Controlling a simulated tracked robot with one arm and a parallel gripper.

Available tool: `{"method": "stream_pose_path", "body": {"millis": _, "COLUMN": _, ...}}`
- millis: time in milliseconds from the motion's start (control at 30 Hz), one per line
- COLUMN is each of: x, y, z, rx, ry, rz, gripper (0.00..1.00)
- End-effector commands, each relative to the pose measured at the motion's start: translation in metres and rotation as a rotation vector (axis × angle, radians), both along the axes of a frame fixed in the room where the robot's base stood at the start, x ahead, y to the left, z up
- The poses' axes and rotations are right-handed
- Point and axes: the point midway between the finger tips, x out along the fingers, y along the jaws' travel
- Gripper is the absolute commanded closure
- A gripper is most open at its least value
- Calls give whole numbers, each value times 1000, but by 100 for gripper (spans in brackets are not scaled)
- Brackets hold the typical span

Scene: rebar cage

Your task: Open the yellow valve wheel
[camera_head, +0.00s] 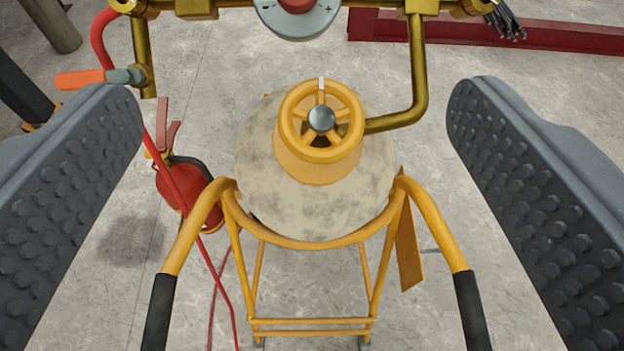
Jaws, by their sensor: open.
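The yellow valve wheel (344,105) is a spoked ring with a grey domed hub and a white mark at its top edge. It sits on a yellow collar on top of a pale, stained round tank (265,160), near the middle of the head view. My gripper (300,140) is open, with one dark studded jaw at the left and one at the right. The wheel appears between the jaws, farther from the camera, with a wide gap on both sides. Nothing is held.
A yellow frame (310,242) with black-gripped handles surrounds the tank. Brass pipes (418,70) run above and right of the wheel. A red gauge-like knob (296,5), an orange-handled lever (82,79), a red extinguisher (180,188) and a red beam (560,36) stand around.

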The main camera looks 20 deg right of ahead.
Motion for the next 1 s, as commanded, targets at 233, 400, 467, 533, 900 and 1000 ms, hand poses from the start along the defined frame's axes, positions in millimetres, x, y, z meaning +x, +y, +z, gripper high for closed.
{"method": "stream_pose_path", "body": {"millis": 233, "x": -4, "y": 11, "z": -92, "rx": -37, "ry": -129, "rz": -151, "gripper": 18}}
{"method": "stream_pose_path", "body": {"millis": 400, "x": -8, "y": 14, "z": -114, "rx": -39, "ry": -234, "rz": -194, "gripper": 18}}
{"method": "stream_pose_path", "body": {"millis": 467, "x": -9, "y": 15, "z": -118, "rx": -39, "ry": -259, "rz": -200, "gripper": 18}}
{"method": "stream_pose_path", "body": {"millis": 533, "x": -10, "y": 15, "z": -121, "rx": -36, "ry": -279, "rz": -204, "gripper": 18}}
{"method": "stream_pose_path", "body": {"millis": 900, "x": 7, "y": 5, "z": -120, "rx": -33, "ry": -295, "rz": -208, "gripper": 18}}
{"method": "stream_pose_path", "body": {"millis": 1000, "x": 17, "y": 0, "z": -120, "rx": -32, "ry": -295, "rz": -210, "gripper": 18}}
